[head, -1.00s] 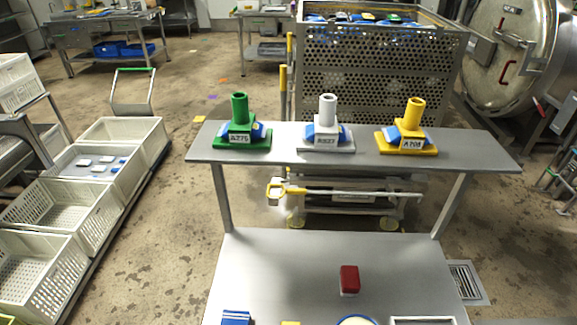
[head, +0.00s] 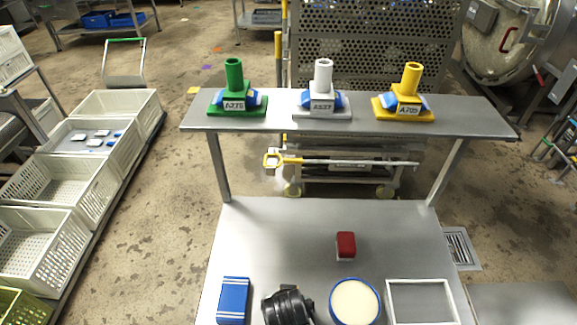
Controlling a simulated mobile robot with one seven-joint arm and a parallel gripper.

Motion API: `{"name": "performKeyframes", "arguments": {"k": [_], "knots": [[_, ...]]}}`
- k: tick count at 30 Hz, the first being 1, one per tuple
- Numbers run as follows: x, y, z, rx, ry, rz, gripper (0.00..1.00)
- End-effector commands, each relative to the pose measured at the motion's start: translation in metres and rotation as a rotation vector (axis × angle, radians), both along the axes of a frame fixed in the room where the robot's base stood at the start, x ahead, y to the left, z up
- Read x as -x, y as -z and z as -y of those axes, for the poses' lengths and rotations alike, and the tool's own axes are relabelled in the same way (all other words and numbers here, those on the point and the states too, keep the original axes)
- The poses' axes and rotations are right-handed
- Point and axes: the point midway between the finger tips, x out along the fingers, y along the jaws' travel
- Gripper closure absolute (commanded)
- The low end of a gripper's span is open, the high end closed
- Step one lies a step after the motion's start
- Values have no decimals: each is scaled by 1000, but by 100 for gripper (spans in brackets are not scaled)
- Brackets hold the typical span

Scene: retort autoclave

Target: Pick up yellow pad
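The black end of my arm, my gripper (head: 288,306), shows at the bottom edge of the head view, over the table between a blue block and a blue-rimmed round dish. Its fingers cannot be made out, so whether it is open or holds anything does not show. No yellow pad is visible now; the spot where a yellow edge showed earlier is covered by the black arm end. On the raised shelf, a yellow stand with an upright tube (head: 405,97) is at the right, apart from my gripper.
The table holds a blue block (head: 233,300), a red block (head: 346,244), a round cream-filled dish (head: 355,303) and a white-rimmed tray (head: 388,301). A raised shelf (head: 280,121) behind also bears green (head: 235,90) and white (head: 323,92) stands. The table's middle is largely clear.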

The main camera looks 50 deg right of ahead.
Motion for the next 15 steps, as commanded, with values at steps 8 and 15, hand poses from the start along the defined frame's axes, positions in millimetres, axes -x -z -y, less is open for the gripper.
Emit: {"name": "performKeyframes", "arguments": {"k": [8,15], "knots": [[-2,7,3,1,1,1,7],[-2,7,2,1,1,1,38]]}}
